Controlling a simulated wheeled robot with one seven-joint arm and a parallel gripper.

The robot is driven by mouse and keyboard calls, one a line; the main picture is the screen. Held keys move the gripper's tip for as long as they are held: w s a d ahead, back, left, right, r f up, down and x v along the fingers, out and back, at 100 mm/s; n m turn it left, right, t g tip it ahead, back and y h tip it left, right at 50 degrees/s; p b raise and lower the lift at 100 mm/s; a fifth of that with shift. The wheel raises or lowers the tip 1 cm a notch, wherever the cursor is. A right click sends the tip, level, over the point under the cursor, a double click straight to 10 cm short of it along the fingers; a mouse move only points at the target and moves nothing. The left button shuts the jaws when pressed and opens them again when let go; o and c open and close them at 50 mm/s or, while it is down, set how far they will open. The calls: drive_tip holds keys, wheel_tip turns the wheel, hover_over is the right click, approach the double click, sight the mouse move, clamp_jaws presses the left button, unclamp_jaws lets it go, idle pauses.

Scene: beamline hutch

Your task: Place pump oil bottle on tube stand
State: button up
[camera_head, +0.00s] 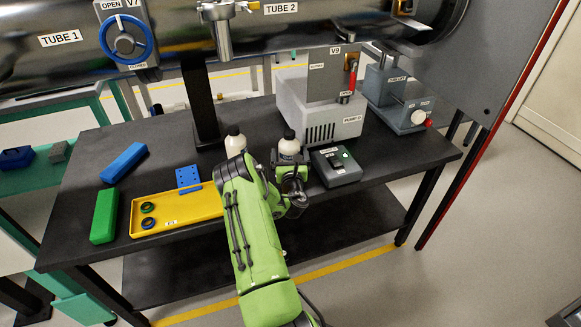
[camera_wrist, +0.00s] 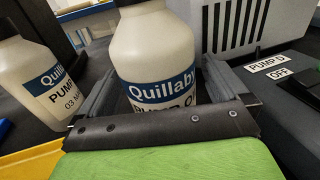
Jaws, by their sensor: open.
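A white bottle with a blue-banded Quillaby label (camera_wrist: 155,55) stands upright between the fingers of my open gripper (camera_wrist: 155,88). Its label is partly hidden by the gripper, and only "PUMP O" shows. In the head view this bottle (camera_head: 289,145) and my gripper (camera_head: 290,160) are on the right of a second white bottle (camera_head: 235,142). That second Quillaby bottle also shows at the left in the wrist view (camera_wrist: 32,75), with "PUMP" on its label. A black post (camera_head: 201,100) on the bench holds up the tube and appears to be the tube stand; its foot is near the second bottle.
The grey pump (camera_head: 318,112) stands behind the gripper, with a dark switch box (camera_head: 336,166) close at right. A yellow tray (camera_head: 180,211), blue plate (camera_head: 188,177), blue block (camera_head: 124,163) and green block (camera_head: 104,215) lie left. The steel tube (camera_head: 290,35) runs overhead.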

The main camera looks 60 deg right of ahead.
drive_tip(key=b+v, duration=0.5)
drive_tip(key=v, duration=0.4)
drive_tip(key=shift+f, duration=0.1)
drive_tip(key=shift+s+a, duration=0.2)
drive_tip(key=shift+a, duration=0.25)
drive_tip(key=w+a+r+m+y, duration=0.2)
drive_tip(key=w+a+r+m, duration=0.3)
drive_tip(key=w+r+m, duration=0.25)
drive_tip(key=w+a+r+m+g+y, duration=0.1)
drive_tip(key=w+a+r+m+y, duration=0.2)
drive_tip(key=a, duration=0.5)
drive_tip(key=w+a+r+m+y, duration=0.1)
drive_tip(key=a+r+m+y, duration=0.1)
drive_tip(key=a+r+m, duration=0.5)
drive_tip(key=s+a+m+y, duration=0.2)
drive_tip(key=s+a, duration=0.3)
drive_tip(key=a, duration=0.3)
drive_tip(key=s+a+f+m+g+y, duration=0.1)
drive_tip(key=s+a+m+y, duration=0.1)
drive_tip(key=s+a, duration=0.3)
drive_tip(key=s+a+m+g+y, duration=0.1)
drive_tip(key=s+a+y, duration=0.3)
drive_tip(key=a, duration=0.8)
drive_tip(key=shift+s+a+f+m+y, duration=0.35)
drive_tip(key=shift+s+m, duration=0.4)
drive_tip(key=shift+s, duration=0.3)
